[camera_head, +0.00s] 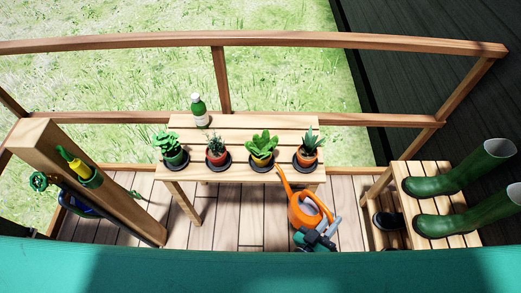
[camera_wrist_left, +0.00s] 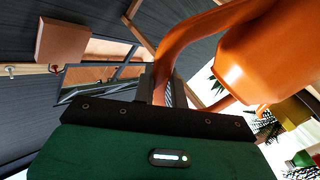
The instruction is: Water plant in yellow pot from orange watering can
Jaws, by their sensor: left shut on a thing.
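The plant with broad green leaves (camera_head: 263,142) stands in a yellow pot (camera_head: 261,160) on a black saucer, third from the left on the slatted table. The orange watering can (camera_head: 303,211) is in front of the table's right part, its spout pointing up and left toward the yellow pot's saucer. The spout tip appears just below that pot in the head view. My left gripper (camera_head: 318,238) is shut on the can's handle. The wrist view shows the orange can (camera_wrist_left: 265,55) close up, with its handle between the fingers. I see no water. My right gripper is not in view.
Potted plants in a green pot (camera_head: 176,160), a red pot (camera_head: 217,158) and an orange-red pot (camera_head: 306,158) share the wooden table (camera_head: 240,122). A green bottle (camera_head: 199,112) stands behind them. A wooden post (camera_head: 85,180) is left.

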